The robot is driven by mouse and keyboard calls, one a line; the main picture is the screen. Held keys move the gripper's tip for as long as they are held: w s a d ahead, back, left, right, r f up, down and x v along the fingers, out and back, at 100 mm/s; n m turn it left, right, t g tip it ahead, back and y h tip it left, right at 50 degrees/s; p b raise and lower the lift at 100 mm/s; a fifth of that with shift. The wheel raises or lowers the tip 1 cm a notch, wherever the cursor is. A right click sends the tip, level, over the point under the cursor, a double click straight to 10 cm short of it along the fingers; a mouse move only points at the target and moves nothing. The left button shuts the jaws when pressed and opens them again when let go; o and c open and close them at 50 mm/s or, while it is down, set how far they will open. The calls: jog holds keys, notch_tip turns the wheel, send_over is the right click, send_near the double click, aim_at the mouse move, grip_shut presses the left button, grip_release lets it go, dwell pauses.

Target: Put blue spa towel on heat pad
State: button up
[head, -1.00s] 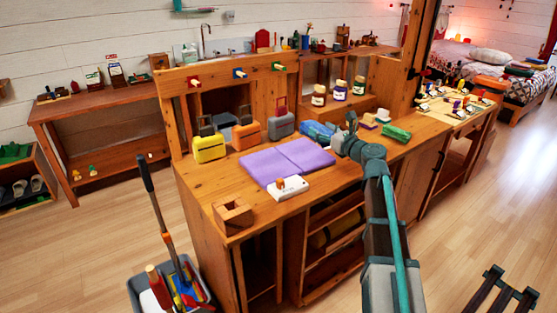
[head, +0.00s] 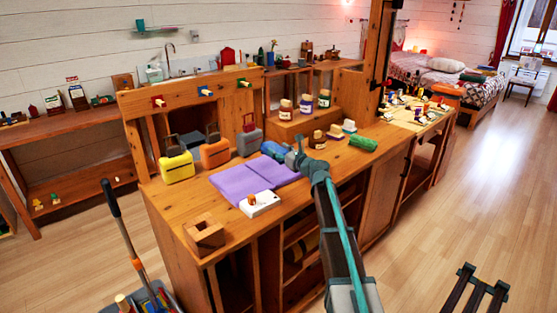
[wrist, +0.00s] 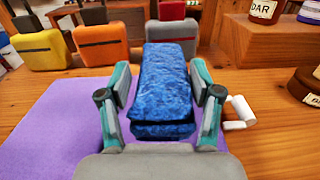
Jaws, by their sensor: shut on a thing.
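The blue spa towel (wrist: 166,85) is a folded, textured blue block between the fingers of my gripper (wrist: 162,108) in the wrist view. My gripper is shut on it. In the head view the towel (head: 273,149) shows partly behind my gripper (head: 295,156), at the back right of the purple pad. The heat pad is a flat purple mat with a centre fold (head: 238,185), with a white controller (head: 260,203) at its front edge. In the wrist view the pad (wrist: 50,125) lies below and left of the towel. Contact between towel and pad cannot be told.
Yellow (head: 176,166), orange (head: 214,151) and grey (head: 250,138) small suitcases stand behind the pad. A wooden box (head: 204,234) is at the front left. Jars (head: 306,104) stand on a raised shelf. A green roll (head: 363,144) and a dark jar (head: 317,140) lie right.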

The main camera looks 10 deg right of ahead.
jog(key=shift+w+f, duration=0.15)
jog(key=shift+f, duration=0.05)
jog(key=shift+w+f, duration=0.15)
jog(key=shift+f, duration=0.8)
jog(key=shift+w+f, duration=0.1)
jog(key=shift+f, duration=0.8)
jog(key=shift+f, duration=0.1)
jog(key=o, duration=1.2)
